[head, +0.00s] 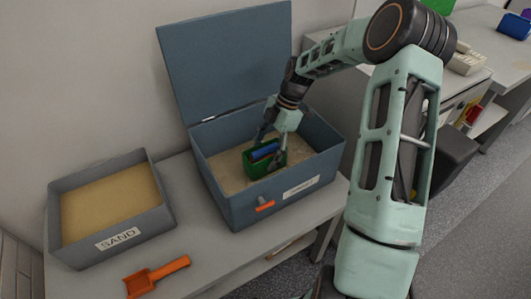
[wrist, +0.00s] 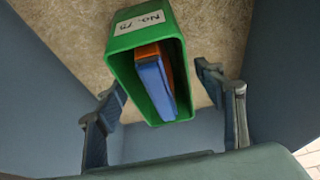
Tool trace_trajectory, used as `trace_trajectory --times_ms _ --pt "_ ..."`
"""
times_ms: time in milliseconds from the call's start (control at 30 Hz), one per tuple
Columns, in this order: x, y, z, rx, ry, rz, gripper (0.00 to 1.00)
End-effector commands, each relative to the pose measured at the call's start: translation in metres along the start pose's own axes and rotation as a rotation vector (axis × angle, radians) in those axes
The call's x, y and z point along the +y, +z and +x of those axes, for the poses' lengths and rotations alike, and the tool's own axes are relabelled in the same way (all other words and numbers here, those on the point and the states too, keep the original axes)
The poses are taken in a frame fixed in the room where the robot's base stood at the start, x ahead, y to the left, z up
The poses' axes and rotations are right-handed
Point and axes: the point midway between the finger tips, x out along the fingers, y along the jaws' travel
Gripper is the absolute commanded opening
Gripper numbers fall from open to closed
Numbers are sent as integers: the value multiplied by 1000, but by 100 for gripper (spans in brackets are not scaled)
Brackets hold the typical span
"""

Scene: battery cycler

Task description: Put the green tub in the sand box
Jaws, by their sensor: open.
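The green tub (head: 265,166) is inside the blue-grey lidded box (head: 215,183), on its sandy floor. It holds a blue block and an orange block, and shows in the wrist view (wrist: 138,84) with a white "No." label. My gripper (head: 271,139) is down inside that box at the tub. In the wrist view my gripper (wrist: 160,82) has its fingers spread on either side of the tub, with gaps visible. Whether a finger touches it is unclear. An open grey tray marked SAND (head: 118,238) stands to the left, holding sand (head: 110,203).
The box's lid (head: 228,60) stands open at the back. An orange latch (head: 264,206) is on the box's front. An orange scoop (head: 155,277) lies on the bench in front of the SAND tray. A narrow strip of bench separates tray and box.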

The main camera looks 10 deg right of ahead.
Motion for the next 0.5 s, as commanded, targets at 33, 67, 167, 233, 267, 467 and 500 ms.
trace_trajectory --times_ms 33,67,167,233,267,467,500 --pt "0 0 0 0 0 0 63" --pt "0 0 0 0 0 0 63" --pt "0 -2 -4 0 0 0 63" --pt "0 -1 -11 -1 2 1 63" --pt "0 -1 -15 -1 1 1 63" --pt "1 -1 -58 -2 4 2 63" --pt "1 -1 -67 -2 4 2 63"
